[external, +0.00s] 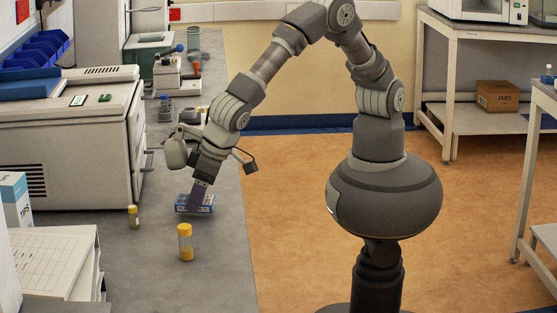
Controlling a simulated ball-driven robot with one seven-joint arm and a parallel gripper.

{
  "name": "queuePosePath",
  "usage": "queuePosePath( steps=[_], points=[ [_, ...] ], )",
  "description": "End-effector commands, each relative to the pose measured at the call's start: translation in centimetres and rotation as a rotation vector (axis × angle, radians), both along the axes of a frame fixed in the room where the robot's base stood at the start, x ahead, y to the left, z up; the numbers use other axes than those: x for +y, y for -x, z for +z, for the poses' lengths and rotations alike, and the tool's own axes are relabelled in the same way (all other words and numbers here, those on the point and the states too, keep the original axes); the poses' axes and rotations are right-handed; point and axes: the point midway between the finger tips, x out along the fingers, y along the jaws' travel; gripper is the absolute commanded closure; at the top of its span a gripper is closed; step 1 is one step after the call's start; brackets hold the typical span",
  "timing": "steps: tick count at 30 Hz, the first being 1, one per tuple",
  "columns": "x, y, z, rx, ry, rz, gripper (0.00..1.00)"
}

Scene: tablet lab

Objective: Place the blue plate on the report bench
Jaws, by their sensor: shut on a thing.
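The blue plate (184,204) is a small blue block with pale markings on its side. It is at the grey bench (215,262) on the left, and I cannot tell whether it rests on the surface or is held just above it. My gripper (200,193) points down and is shut on the plate, with its fingers covering part of it. No bench in view is labelled as the report bench, so I cannot tell which one it is.
A yellow-capped jar (185,243) and a smaller vial (133,217) stand near the plate. A large white machine (62,150) is to the left. Lab devices (178,78) stand farther back. A shelved table (455,97) with a JARS box (497,96) is at right.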

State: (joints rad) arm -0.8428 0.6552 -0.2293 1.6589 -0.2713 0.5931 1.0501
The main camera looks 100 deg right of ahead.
Motion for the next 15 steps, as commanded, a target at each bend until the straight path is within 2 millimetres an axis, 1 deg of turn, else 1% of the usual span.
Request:
queuePosePath(
  steps=[1, 2, 9, 14, 15],
  points=[
    [0.01, 0.03, -1.39, 0.000, 0.000, 0.001, 0.68],
    [0.01, 0.03, -1.61, 0.000, 0.001, 0.002, 0.68],
    [0.01, 0.02, -1.42, -0.001, 0.000, 0.001, 0.68],
    [0.00, 0.03, -1.94, -0.001, 0.000, 0.001, 0.68],
    [0.00, 0.04, -1.85, -0.001, 0.000, 0.001, 0.33]
  ],
)
